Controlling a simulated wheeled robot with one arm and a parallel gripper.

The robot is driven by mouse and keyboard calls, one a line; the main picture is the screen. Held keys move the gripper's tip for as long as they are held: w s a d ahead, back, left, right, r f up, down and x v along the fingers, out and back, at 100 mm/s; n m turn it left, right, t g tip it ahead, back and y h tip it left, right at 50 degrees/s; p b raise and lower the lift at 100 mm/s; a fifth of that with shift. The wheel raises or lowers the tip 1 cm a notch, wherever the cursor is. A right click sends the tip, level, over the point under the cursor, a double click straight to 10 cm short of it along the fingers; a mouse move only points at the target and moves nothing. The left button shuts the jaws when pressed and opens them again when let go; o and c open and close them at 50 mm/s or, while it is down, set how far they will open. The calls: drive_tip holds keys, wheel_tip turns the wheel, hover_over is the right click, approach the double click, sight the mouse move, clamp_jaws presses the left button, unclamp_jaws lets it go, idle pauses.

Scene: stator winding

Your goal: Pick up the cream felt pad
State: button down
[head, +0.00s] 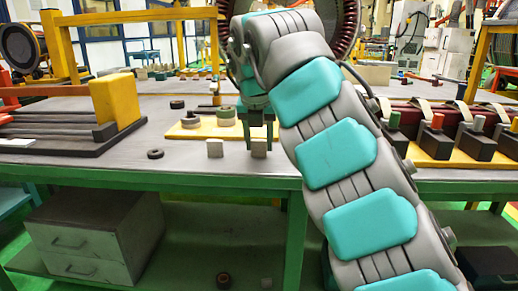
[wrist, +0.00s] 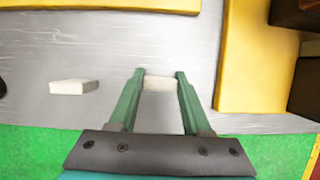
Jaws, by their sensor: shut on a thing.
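A small cream felt pad (wrist: 158,83) is between the fingertips of my gripper (wrist: 159,76), near the front edge of the table. My gripper is shut on it, with one green finger on each side. In the head view the held pad (head: 259,149) shows just below my gripper (head: 260,139). I cannot tell whether it touches the table. A second, similar pale pad (wrist: 73,87) lies on the table to the left, apart from my gripper; it also shows in the head view (head: 215,148).
A yellow board (head: 190,132) with round parts lies behind the pads. A dark ring (head: 155,154) lies to the left, near a yellow block (head: 116,100). Black blocks with coloured knobs (head: 433,142) stand at the right. Bare grey table surrounds the pads.

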sight(259, 140)
drive_tip(key=shift+r, duration=0.1)
idle(0.3)
drive_tip(key=shift+a+r, duration=0.2)
drive_tip(key=shift+r, duration=1.15)
drive_tip(key=shift+d+r, duration=0.1)
drive_tip(key=shift+r, duration=0.2)
